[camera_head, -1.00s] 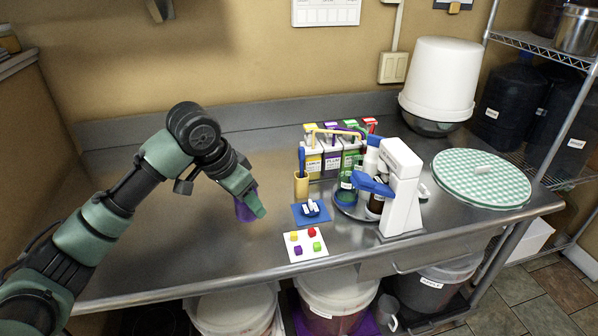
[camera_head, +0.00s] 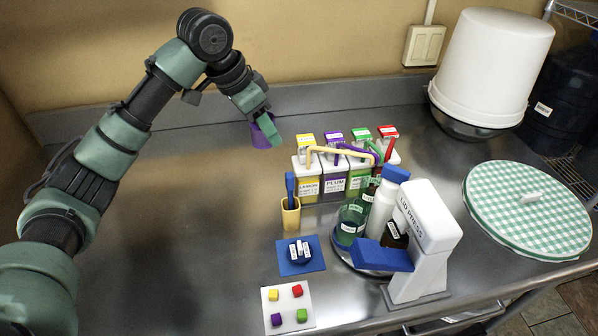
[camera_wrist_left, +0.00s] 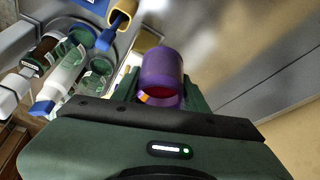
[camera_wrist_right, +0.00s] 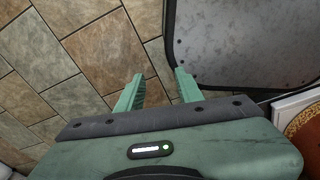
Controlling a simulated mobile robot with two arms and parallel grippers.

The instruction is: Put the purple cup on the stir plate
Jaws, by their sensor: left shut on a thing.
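The purple cup (camera_head: 264,134) is held by my left gripper (camera_head: 262,119), above the steel counter and left of the small labelled cartons. In the left wrist view the cup (camera_wrist_left: 162,72) sits between the shut fingers, with a dark red inside visible. I cannot tell for sure which item is the stir plate. A blue square pad (camera_head: 315,266) carries a round blue piece with white bars, and a white square plate (camera_head: 272,302) carries coloured cubes. My right gripper (camera_wrist_right: 158,76) is open and empty over the tiled floor, in the right wrist view only.
Fruit-labelled cartons (camera_head: 334,178) stand near the back. A yellow holder (camera_head: 291,215) with a blue tool stands before them. A white lid press (camera_head: 425,225), bottles and a round tray are to the right. A checked round lid (camera_head: 530,208) lies farther right. The left counter is bare.

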